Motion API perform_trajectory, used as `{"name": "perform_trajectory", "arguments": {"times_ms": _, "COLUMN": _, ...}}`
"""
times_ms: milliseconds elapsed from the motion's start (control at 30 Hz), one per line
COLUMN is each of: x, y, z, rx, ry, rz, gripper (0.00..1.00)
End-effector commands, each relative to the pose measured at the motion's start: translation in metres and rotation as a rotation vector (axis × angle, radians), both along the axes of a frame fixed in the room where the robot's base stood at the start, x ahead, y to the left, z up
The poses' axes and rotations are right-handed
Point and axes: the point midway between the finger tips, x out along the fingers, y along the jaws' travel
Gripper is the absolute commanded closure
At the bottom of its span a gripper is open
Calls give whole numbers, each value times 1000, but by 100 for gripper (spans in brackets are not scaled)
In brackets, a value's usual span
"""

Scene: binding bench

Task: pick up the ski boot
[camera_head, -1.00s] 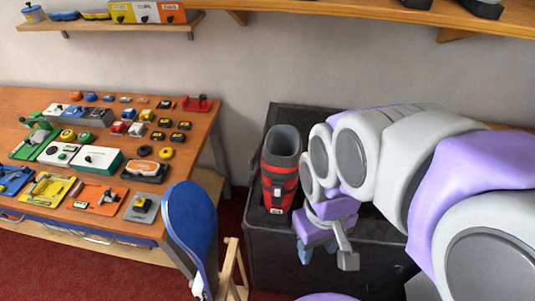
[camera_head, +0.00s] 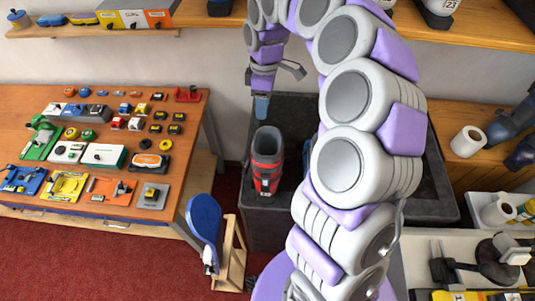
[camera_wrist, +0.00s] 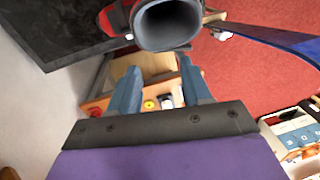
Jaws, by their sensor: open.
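The ski boot (camera_head: 267,172) is red with a dark grey cuff and stands upright at the near left of a dark grey bench or bin. In the wrist view the boot's open grey top (camera_wrist: 168,24) shows at the top edge, beyond the fingertips, with a bit of red shell at its left. My gripper (camera_head: 261,107) points down above the boot, just over its top in the head view. Its two blue-grey fingers (camera_wrist: 160,82) are spread apart with nothing between them. The boot's lower part is hidden in the wrist view.
A wooden table (camera_head: 190,130) with many small bindings and tools stands at left. A paper roll (camera_head: 467,141) lies on a shelf at right. Red floor is clear at lower left.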

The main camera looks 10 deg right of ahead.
Motion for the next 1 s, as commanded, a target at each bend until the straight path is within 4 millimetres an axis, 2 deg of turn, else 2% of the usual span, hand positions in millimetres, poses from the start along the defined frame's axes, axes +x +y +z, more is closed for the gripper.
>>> {"name": "perform_trajectory", "arguments": {"times_ms": 33, "x": 10, "y": -4, "z": 6, "rx": -3, "ry": 2, "rz": 14, "gripper": 52}}
{"name": "perform_trajectory", "arguments": {"times_ms": 200, "x": 27, "y": -17, "z": 1, "rx": -17, "ry": 7, "rz": 55, "gripper": 52}}
{"name": "perform_trajectory", "arguments": {"times_ms": 367, "x": 32, "y": -22, "z": -6, "rx": -24, "ry": 11, "rz": 71, "gripper": 52}}
{"name": "perform_trajectory", "arguments": {"times_ms": 467, "x": 29, "y": -22, "z": -20, "rx": -24, "ry": 17, "rz": 74, "gripper": 52}}
{"name": "perform_trajectory", "arguments": {"times_ms": 800, "x": 20, "y": -19, "z": -87, "rx": -23, "ry": 18, "rz": 72, "gripper": 52}}
{"name": "perform_trajectory", "arguments": {"times_ms": 1000, "x": 18, "y": -18, "z": -116, "rx": -24, "ry": 13, "rz": 70, "gripper": 52}}
